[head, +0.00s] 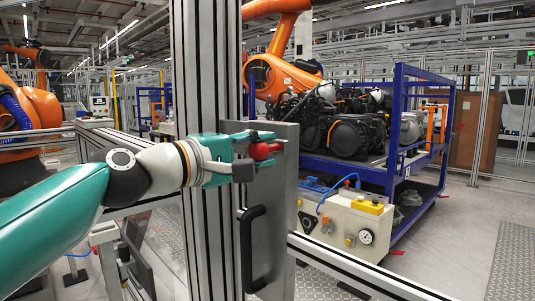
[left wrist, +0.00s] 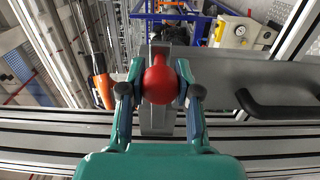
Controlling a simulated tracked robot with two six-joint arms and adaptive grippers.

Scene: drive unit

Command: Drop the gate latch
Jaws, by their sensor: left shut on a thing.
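The gate latch has a red ball knob (left wrist: 160,84) on a grey metal bar (left wrist: 158,121), seen in the left wrist view. The knob also shows in the head view (head: 262,151), partly covered by my fingers. My left gripper (left wrist: 160,92) is shut on the red knob, one finger on each side of it. In the head view my left gripper (head: 265,149) reaches the gate edge from the left. The grey gate panel (head: 279,215) stands beside the aluminium post (head: 210,250) and carries a black handle (head: 247,250) below the latch. My right gripper is out of view.
A control box with a gauge (head: 345,223) stands right of the gate. Behind it a blue rack (head: 395,170) holds an engine unit (head: 350,130). An orange robot arm (head: 285,40) rises behind the gate. A horizontal rail (head: 360,272) crosses the front right.

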